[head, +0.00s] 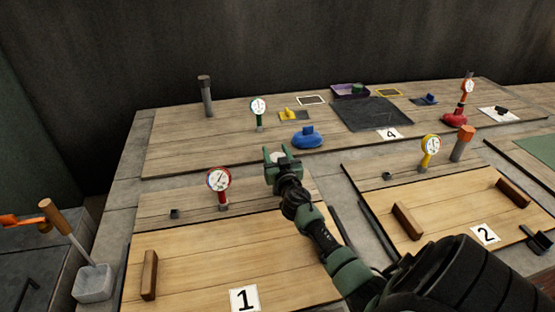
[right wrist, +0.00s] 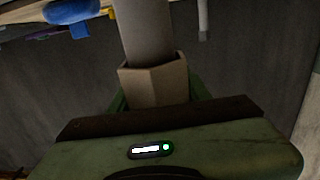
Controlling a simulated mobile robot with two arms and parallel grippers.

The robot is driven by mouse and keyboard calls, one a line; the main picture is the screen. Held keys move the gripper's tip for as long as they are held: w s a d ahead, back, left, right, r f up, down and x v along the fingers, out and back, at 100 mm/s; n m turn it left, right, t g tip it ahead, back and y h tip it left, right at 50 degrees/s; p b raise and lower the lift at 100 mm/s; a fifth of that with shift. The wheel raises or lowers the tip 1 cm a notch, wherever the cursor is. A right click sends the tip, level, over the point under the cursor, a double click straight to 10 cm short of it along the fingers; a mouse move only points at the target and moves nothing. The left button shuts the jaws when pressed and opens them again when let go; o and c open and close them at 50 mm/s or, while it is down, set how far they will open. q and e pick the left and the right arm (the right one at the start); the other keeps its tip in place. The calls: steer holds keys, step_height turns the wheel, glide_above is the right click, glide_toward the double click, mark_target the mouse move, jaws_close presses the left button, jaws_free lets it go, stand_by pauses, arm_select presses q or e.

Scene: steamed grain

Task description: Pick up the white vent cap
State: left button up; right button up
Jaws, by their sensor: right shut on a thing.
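My right gripper (head: 282,153) is above the gap between the near and far boards, with its green fingers pointing away from me. It is shut on a pale piece, which looks like the white vent cap (head: 278,157); only a little of it shows between the fingers. In the right wrist view the held piece (right wrist: 153,82) is a pale, angular block with a round grey-white stem (right wrist: 145,30). The fingers hide part of it. My left gripper is not in view.
A blue lid-like piece (head: 307,138) lies just beyond my gripper. A red gauge (head: 219,180) stands to its left and a green-stemmed gauge (head: 259,107) behind. Board 1 (head: 220,260) has clear room. A dark plate (head: 371,114) lies on the far board.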

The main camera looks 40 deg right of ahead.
step_height(320, 180, up, 20)
steer(key=p, duration=0.6)
steer(key=s+a+f+n+t+y, duration=0.1)
steer(key=s+a+f+n+y, duration=0.2)
steer(key=a, duration=0.8)
steer(key=s+a+f+n+t+y, duration=0.1)
steer(key=s+a+f+y, duration=0.3)
steer(key=a, duration=0.8)
steer(key=s+a+r+n+y, duration=0.2)
steer(key=s+a, duration=0.9)
steer(key=s+f, duration=0.2)
steer(key=s, duration=0.5)
steer(key=shift+s+f, duration=0.25)
steer(key=shift+s, duration=0.05)
